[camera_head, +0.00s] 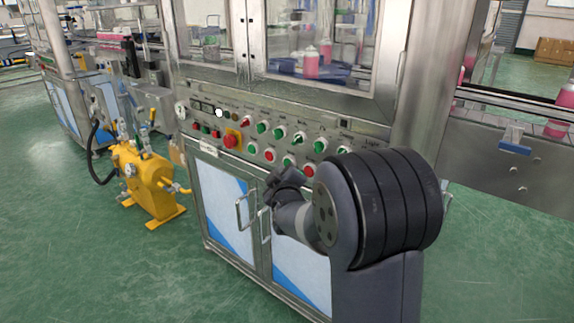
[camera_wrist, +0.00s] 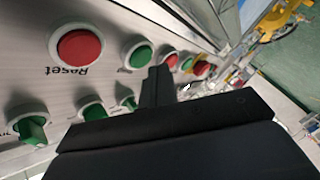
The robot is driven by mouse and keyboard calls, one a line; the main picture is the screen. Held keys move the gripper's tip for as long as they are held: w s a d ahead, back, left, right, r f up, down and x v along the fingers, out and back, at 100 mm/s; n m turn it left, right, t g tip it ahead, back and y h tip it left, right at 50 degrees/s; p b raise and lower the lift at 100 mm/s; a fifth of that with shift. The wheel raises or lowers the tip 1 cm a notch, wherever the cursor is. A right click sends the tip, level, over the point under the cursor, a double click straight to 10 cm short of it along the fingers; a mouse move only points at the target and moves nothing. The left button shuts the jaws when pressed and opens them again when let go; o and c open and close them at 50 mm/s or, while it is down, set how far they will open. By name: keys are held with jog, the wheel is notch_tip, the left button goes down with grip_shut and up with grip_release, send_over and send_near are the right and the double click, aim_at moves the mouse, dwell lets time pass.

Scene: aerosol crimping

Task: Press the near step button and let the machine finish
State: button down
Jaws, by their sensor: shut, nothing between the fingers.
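The machine's control panel (camera_head: 265,130) carries rows of red and green buttons and knobs. I cannot read which button is the step button. My gripper (camera_head: 277,178) is shut and empty, in front of the panel's lower right part and partly covered by my arm. In the wrist view, my gripper (camera_wrist: 160,74) points over the panel, its tip by a green button (camera_wrist: 138,55) and a smaller red button (camera_wrist: 170,60). I cannot tell whether it touches either. A red button (camera_wrist: 79,46) labelled "Reset" shows upside down at the upper left. Green knobs lie lower left, partly hidden by the gripper.
A red emergency stop on a yellow base (camera_head: 232,139) sits left on the panel. Cabinet doors with handles (camera_head: 240,210) are below. A yellow pump unit (camera_head: 148,182) stands on the floor to the left. The green floor (camera_head: 90,260) in front is clear.

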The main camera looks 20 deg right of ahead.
jog(key=shift+d, duration=0.1)
jog(key=shift+w+d, duration=0.25)
dwell(0.3)
jog(key=shift+w+d+b, duration=0.25)
jog(key=shift+d+b, duration=0.1)
jog(key=shift+b, duration=0.05)
dwell(0.5)
jog(key=shift+a, duration=0.1)
jog(key=shift+s+a, duration=0.5)
jog(key=shift+a, duration=0.15)
jog(key=s+a, duration=0.1)
jog(key=a, duration=0.1)
jog(key=s+a+p, duration=0.1)
jog(key=s+a, duration=0.1)
dwell(0.6)
jog(key=shift+w+d, duration=0.1)
dwell(0.6)
